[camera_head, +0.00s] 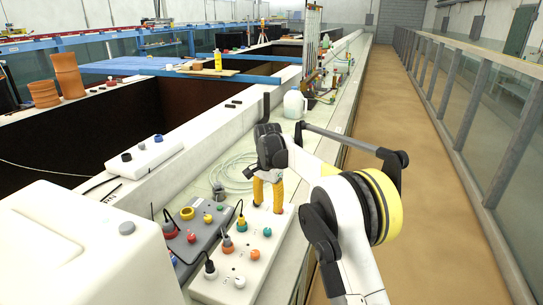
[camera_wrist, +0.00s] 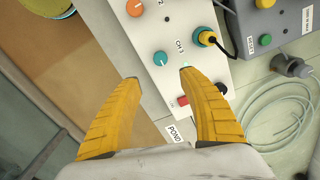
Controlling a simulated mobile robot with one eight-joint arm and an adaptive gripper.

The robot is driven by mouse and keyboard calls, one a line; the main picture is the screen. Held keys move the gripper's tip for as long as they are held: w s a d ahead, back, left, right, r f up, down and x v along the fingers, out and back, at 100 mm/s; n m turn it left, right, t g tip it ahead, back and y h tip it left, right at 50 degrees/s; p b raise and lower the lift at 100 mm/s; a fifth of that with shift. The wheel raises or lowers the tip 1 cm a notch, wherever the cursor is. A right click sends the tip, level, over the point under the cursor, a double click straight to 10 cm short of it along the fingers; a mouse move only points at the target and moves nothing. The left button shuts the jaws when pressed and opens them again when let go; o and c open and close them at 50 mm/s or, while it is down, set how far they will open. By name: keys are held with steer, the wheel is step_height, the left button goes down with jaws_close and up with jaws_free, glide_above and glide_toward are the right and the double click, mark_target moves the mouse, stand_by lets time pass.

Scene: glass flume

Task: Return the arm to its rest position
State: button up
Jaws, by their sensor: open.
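My gripper (camera_head: 267,194) has yellow ribbed fingers and is low over the far end of a white control box (camera_head: 218,288) on the ledge. In the wrist view my gripper (camera_wrist: 158,82) is open, its fingers apart with nothing between them. The white box (camera_wrist: 150,45) lies beyond the fingertips, with a teal knob, orange knobs, a red switch and a yellow plug with a black cable. I cannot tell whether a fingertip touches the box. My arm reaches from the bottom of the head view, bent at a yellow-banded joint.
A grey box (camera_head: 196,226) with knobs and cables sits left of the white box. A coil of pale hose (camera_head: 236,172) lies behind. A whitish jug (camera_head: 294,103) stands farther along the ledge. The tan walkway (camera_head: 400,150) at right looks clear, bounded by a glass railing (camera_head: 470,100).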

steer(key=s+d+r+n+t, duration=0.3)
steer(key=s+d+r, duration=1)
steer(key=s+r, duration=0.3)
steer(key=s+d+f+n+t, duration=0.2)
steer(key=s+d, duration=0.2)
steer(key=s, duration=0.7)
steer(key=s+d+f+n+t, duration=0.2)
steer(key=s+d, duration=0.2)
steer(key=s, duration=0.8)
steer(key=shift+d+f, duration=0.15)
steer(key=shift+f, duration=0.1)
